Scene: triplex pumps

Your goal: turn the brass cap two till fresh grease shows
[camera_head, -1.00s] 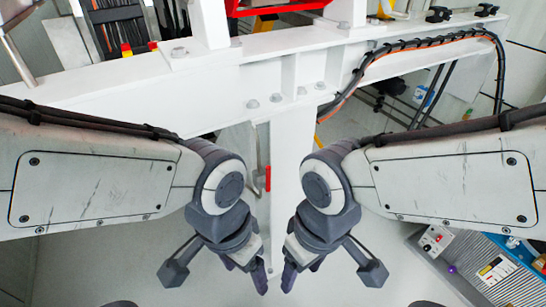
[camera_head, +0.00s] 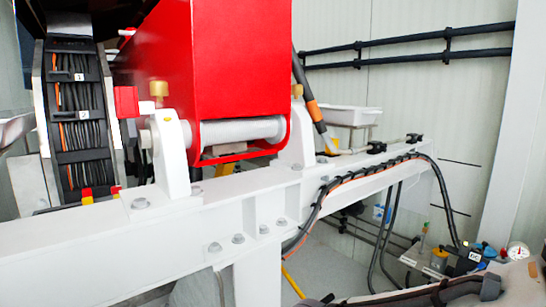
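Two brass caps show in the head view. One brass cap (camera_head: 159,89) stands on top of the white bracket at the left end of a light grey roller or shaft (camera_head: 243,131). The other brass cap (camera_head: 297,91) is partly seen at the right edge of the red housing, above the right bracket (camera_head: 299,135). I see no number on either cap, so I cannot tell which is cap two. No grease can be made out at either one. Neither of my grippers is in view; only part of my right arm shows at the lower right.
A big red housing (camera_head: 205,65) rises between the brackets above a white beam (camera_head: 130,235) with bolts. A cable rack (camera_head: 80,130) with tags 1 and 2 stands at left. A black rod with an orange band (camera_head: 314,111) leans at right. A gauge (camera_head: 517,251) sits lower right.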

